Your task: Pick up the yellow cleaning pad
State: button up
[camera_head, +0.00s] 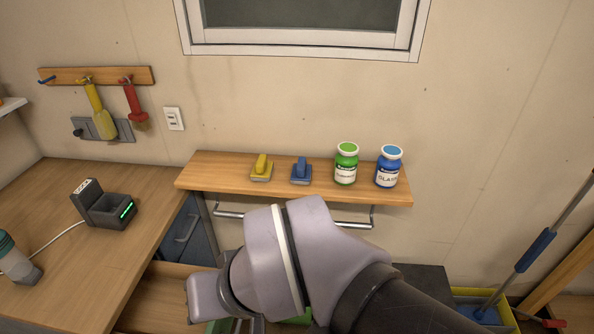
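The yellow cleaning pad (261,169) sits on the wooden wall shelf (223,182), left of the other things there. It has a yellow handle on top and a grey-looking base. A similar blue pad (301,172) sits just to its right, a small gap apart. My arm stands in front of and below the shelf, in the lower middle of the view. My gripper's fingertips do not show, so I cannot see whether it holds anything. Nothing covers the yellow pad.
A green-capped bottle (346,164) and a blue-capped bottle (388,167) stand on the shelf's right half. A metal rail (230,214) runs below the shelf. A wooden counter (45,200) with a black charging dock (105,208) is at left. A mop handle (535,250) leans at right.

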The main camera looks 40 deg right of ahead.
aim_at(262, 172)
jog(key=i+l, duration=0.25)
jog(key=l, duration=0.15)
jog(key=i+l, duration=0.25)
jog(key=i+l+u, duration=0.1)
jog(key=i+l, duration=0.15)
jog(key=l, duration=0.25)
